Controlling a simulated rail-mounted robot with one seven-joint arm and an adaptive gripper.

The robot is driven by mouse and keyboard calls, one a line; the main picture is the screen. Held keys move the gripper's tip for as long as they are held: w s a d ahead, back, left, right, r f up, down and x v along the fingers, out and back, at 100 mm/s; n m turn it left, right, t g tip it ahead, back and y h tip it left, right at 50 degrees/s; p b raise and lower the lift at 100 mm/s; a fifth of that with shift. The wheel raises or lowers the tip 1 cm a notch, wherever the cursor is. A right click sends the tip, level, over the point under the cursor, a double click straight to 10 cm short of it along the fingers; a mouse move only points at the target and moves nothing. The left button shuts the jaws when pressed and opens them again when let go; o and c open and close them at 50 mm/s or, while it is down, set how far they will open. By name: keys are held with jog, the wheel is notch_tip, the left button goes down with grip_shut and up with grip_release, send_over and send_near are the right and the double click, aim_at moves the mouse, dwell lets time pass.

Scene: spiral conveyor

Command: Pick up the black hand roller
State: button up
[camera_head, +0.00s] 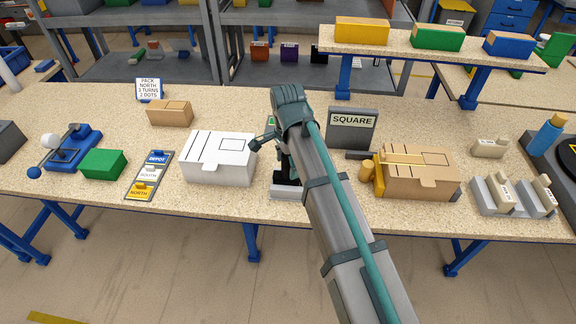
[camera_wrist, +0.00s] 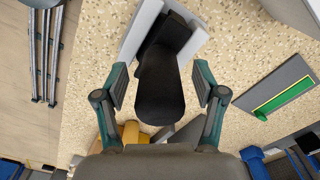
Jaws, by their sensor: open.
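The black hand roller (camera_wrist: 158,92) is in the middle of the wrist view, its rounded black end towards the camera and its far end at a light grey holder (camera_wrist: 137,32). My gripper (camera_wrist: 160,82) is open, one finger on each side of the roller, with a visible gap on both sides. I cannot tell how deep the fingers reach along it. In the head view my gripper (camera_head: 273,137) is over the table, and only a small dark part of the roller (camera_head: 284,167) shows beneath it, above the holder (camera_head: 288,192). My arm hides the rest.
A white box (camera_head: 218,160) stands close to the left of the holder. To the right are a brown carton (camera_head: 425,185) with a tan tape roll and a grey SQUARE sign (camera_head: 352,130). The table's front edge (camera_head: 250,215) is near the holder.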

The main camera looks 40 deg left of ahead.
jog(key=shift+f, duration=1.15)
grip_shut()
